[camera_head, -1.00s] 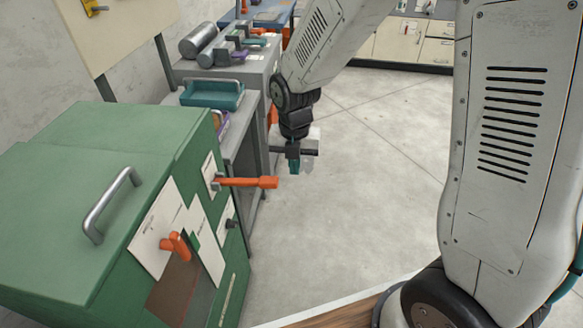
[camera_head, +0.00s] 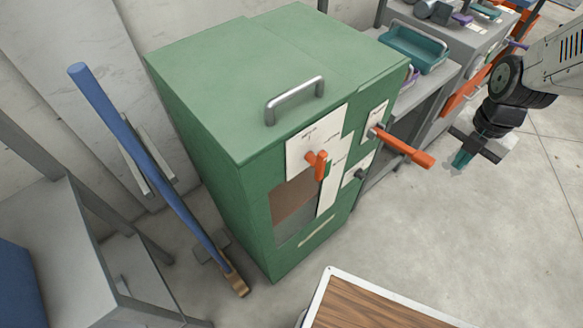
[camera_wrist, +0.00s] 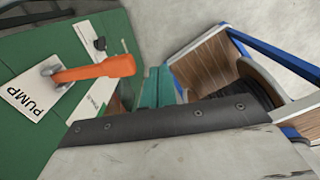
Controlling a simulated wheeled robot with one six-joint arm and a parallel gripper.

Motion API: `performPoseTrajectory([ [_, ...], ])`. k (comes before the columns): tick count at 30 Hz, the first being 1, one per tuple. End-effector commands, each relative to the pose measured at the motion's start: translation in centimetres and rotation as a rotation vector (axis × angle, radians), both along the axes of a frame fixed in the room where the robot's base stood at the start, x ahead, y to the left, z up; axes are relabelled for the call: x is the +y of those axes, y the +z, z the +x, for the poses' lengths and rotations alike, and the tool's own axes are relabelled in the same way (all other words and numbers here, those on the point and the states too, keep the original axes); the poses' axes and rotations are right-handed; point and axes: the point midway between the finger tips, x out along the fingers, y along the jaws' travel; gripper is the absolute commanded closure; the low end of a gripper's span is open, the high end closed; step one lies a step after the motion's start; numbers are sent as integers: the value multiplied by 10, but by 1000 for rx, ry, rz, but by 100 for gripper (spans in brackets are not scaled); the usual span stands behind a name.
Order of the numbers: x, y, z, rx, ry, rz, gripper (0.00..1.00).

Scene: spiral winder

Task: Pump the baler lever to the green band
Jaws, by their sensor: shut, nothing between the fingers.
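The green baler cabinet (camera_head: 215,155) stands in the middle of the head view. Its orange pump lever (camera_head: 405,147) sticks out from the front's right side, beyond the cabinet edge. In the wrist view the lever (camera_wrist: 95,71) lies beside a white plate reading "PUMP" (camera_wrist: 38,95). My gripper (camera_head: 461,160) is shut and empty, a little right of the lever's tip and apart from it. Its teal fingers (camera_wrist: 157,85) sit together right of the lever in the wrist view. I cannot make out a gauge needle or a green band on the front.
A second orange handle (camera_head: 318,165) and a black knob (camera_head: 361,173) are on the baler front. A silver handle (camera_head: 294,97) is on top. A long blue bar (camera_head: 145,160) leans at the left. A teal tray (camera_head: 415,48) sits on the bench behind. Bare floor lies at the right.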

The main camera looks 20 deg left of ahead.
Motion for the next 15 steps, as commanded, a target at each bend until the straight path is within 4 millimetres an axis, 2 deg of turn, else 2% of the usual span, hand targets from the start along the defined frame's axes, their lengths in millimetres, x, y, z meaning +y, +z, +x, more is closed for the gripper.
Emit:
performPoseTrajectory([
  [7,0,0,0,0,-1,0,100],
  [10,-2,7,-2,-5,-42,1,100],
  [13,-10,26,-8,-16,-180,5,100],
  [15,-18,47,-18,-26,-346,10,100],
])
